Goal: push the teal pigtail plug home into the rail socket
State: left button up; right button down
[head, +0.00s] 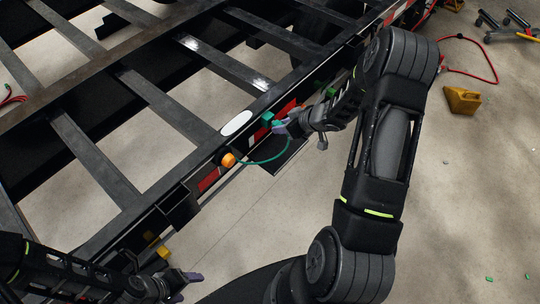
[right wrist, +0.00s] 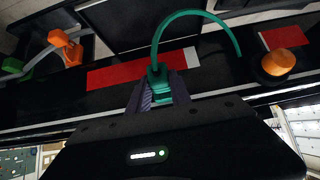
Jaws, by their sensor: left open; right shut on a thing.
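The teal pigtail plug (right wrist: 157,78) is between the fingers of my right gripper (right wrist: 158,92) in the right wrist view. Its teal cable arcs over to the round orange lamp (right wrist: 277,63) on the rail. In the head view my right gripper (head: 281,128) is at the rail's outer face, and the cable (head: 268,161) loops below it from the orange lamp (head: 228,160). A teal block (head: 267,118) shows at the rail beside the fingertips; I cannot tell whether it is the socket. How deep the plug sits is hidden. My left gripper (head: 182,286) is open and empty at the lower left.
The black trailer frame (head: 160,101) with its crossbars fills the upper left. A green connector (head: 331,92) sits farther along the rail. The lower-right floor is mostly clear.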

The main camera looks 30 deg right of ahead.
jog(key=shift+w+a, duration=0.15)
jog(key=shift+w, duration=0.5)
dwell(0.8)
jog(key=c, duration=1.1)
grip_release()
jog(key=shift+s+r, duration=0.4)
jog(key=shift+r, duration=0.1)
pick_arm(q)
jog(key=shift+s+a+f+g, duration=0.3)
jog(key=shift+s+a+f, duration=0.15)
jog(key=shift+s+f, duration=0.15)
pick_arm(e)
jog(key=v, duration=0.6)
jog(key=shift+s, duration=0.25)
jog(key=shift+r, duration=0.15)
